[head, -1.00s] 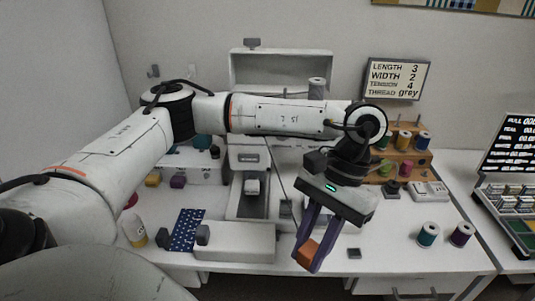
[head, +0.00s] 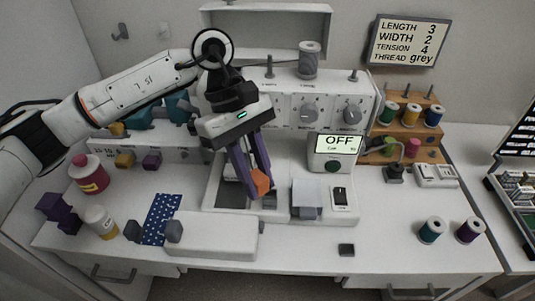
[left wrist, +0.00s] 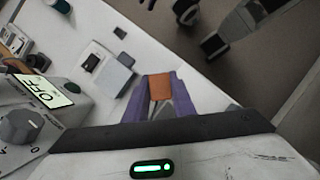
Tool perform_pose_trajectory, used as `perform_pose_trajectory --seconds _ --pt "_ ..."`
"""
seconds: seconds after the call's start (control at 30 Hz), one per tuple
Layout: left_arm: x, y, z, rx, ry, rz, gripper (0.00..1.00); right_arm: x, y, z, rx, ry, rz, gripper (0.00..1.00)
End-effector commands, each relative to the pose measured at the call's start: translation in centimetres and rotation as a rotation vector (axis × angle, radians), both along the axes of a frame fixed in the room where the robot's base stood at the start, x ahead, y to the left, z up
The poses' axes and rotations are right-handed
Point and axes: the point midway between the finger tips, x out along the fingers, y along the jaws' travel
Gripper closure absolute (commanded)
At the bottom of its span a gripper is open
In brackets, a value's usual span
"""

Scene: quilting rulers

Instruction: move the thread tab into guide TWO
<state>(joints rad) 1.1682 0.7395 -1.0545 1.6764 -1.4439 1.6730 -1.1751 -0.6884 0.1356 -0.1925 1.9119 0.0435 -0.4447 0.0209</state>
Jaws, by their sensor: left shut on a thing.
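My left gripper (head: 260,188) is shut on a small orange tab (head: 261,184), which I take for the thread tab. It holds the tab at its purple fingertips in front of the white sewing machine (head: 285,110), over the machine's bed. In the left wrist view the orange tab (left wrist: 160,86) sits between the purple fingers. A grey spool (head: 308,62) stands on the machine's top, with short pegs either side of it. I cannot make out a guide marked TWO; the gripper and arm hide part of the machine's front. My right gripper is not in view.
A display reading OFF (head: 337,145) and a switch box (head: 341,196) stand right of the gripper. A thread rack (head: 405,130) and two loose spools (head: 431,231) are farther right. A blue dotted cloth (head: 161,218) lies left. The table's front right is mostly clear.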

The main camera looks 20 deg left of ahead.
Motion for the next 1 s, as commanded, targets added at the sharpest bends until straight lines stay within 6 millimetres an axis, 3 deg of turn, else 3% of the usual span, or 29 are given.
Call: perform_pose_trajectory --seconds 0.2,0.4,1.0 --pt "2.9 -1.0 1.0 -0.003 -0.001 0.499 0.93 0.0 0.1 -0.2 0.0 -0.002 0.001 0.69" --pt "4.3 -1.1 1.7 -0.001 0.001 0.736 0.93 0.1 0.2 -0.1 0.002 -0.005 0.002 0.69" --pt "4.6 -1.0 1.6 -0.002 0.004 0.786 0.93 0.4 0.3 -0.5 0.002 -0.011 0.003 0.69"
